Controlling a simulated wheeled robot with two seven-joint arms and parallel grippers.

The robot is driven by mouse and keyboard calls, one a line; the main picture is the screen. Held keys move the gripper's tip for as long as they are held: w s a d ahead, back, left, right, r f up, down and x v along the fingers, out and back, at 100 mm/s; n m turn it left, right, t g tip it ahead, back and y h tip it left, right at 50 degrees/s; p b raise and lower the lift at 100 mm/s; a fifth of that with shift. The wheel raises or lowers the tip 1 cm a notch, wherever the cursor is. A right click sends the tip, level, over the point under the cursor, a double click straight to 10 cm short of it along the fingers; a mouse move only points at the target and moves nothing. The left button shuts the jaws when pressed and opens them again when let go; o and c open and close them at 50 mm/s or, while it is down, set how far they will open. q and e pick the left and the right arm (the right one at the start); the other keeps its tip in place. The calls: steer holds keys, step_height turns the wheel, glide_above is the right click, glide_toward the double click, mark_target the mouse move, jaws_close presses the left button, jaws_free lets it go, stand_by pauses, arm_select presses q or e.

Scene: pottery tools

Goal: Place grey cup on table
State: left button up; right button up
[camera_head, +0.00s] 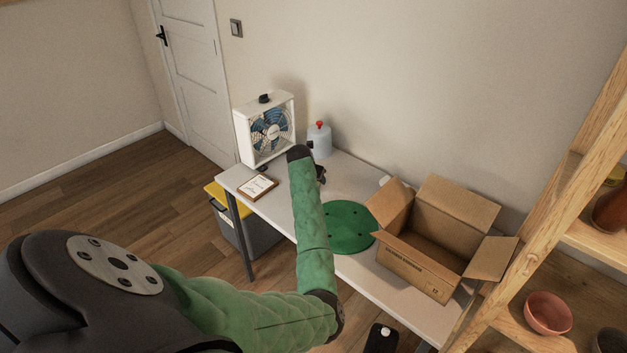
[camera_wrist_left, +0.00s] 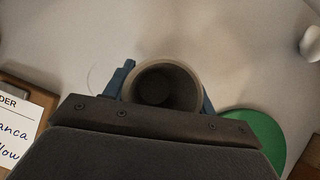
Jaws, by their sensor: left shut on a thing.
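The grey cup (camera_wrist_left: 168,84) is in the left wrist view, its round open mouth facing the camera. My left gripper (camera_wrist_left: 162,92) is shut on it, with blue fingertips on both sides. In the head view my left gripper (camera_head: 320,174) is a small dark shape over the table (camera_head: 350,178), mostly hidden behind my green arm. The cup is hidden there. The pale tabletop also fills the back of the left wrist view (camera_wrist_left: 225,45). I cannot tell whether the cup touches it.
A green round mat (camera_head: 346,228) and an open cardboard box (camera_head: 420,265) lie right of the gripper. A framed note (camera_head: 258,187), box fan (camera_head: 268,130) and white jug with red cap (camera_head: 319,140) stand left and behind. A wooden shelf (camera_head: 560,185) rises at right.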

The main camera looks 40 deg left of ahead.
arm_select(q)
steer(key=shift+a+f, duration=0.1)
steer(key=shift+f, duration=0.05)
steer(key=o, duration=1.1)
steer(key=shift+f, duration=0.1)
arm_select(e)
steer(key=shift+d+f, duration=0.1)
steer(key=shift+d, duration=0.05)
arm_select(q)
steer(key=shift+r, duration=0.3)
steer(key=b+v, duration=0.3)
steer(key=v, duration=0.9)
arm_select(e)
step_height(320, 180, up, 7)
steer(key=w+a, duration=0.1)
steer(key=a, duration=0.1)
steer(key=shift+w+a+f+g, duration=0.2)
steer(key=shift+w+g, duration=0.1)
steer(key=shift+w, duration=0.1)
